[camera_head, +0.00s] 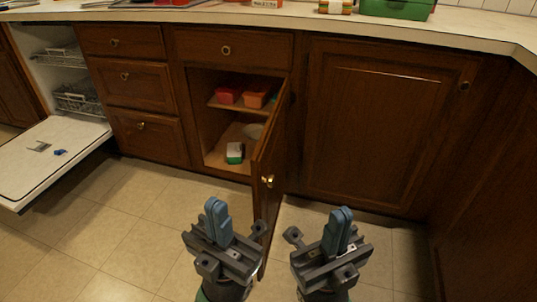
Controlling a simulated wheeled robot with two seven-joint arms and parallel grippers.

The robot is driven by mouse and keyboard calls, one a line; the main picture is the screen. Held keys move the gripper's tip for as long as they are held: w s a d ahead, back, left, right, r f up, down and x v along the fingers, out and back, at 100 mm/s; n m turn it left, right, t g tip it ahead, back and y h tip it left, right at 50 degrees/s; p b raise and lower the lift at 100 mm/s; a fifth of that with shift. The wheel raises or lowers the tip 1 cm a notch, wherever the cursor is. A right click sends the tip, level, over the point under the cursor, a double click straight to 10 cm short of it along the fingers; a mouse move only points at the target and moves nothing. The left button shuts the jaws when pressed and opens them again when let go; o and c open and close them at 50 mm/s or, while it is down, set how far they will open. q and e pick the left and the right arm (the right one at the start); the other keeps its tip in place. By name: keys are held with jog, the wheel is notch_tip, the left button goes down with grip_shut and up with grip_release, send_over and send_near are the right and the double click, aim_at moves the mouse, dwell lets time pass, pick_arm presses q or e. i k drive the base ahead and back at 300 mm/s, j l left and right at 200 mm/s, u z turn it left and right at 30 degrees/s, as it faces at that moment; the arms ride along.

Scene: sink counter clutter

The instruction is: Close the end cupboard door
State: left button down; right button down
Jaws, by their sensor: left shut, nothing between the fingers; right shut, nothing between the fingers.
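One wooden cupboard door (270,165) stands open, hinged on the right side of its opening and swung out towards me. A metal knob (268,181) is on its face. Inside the open cupboard (199,120) are a shelf and a lower floor. My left gripper (216,215) is shut and empty, low in front of the cupboard, left of the door's free edge. My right gripper (339,226) is shut and empty, to the right of the door. The lower edge of the door is partly hidden behind my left gripper. I cannot tell whether that gripper touches it.
Red (228,94) and orange (257,96) containers sit on the shelf; a green-and-white box (235,153) is below. The dishwasher door (45,165) lies open at the left. A closed cupboard door (380,125) is at the right. The tiled floor (140,210) is clear.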

aim_at(267, 160)
jog(key=k+j+z, duration=0.5)
jog(key=k+j, duration=0.4)
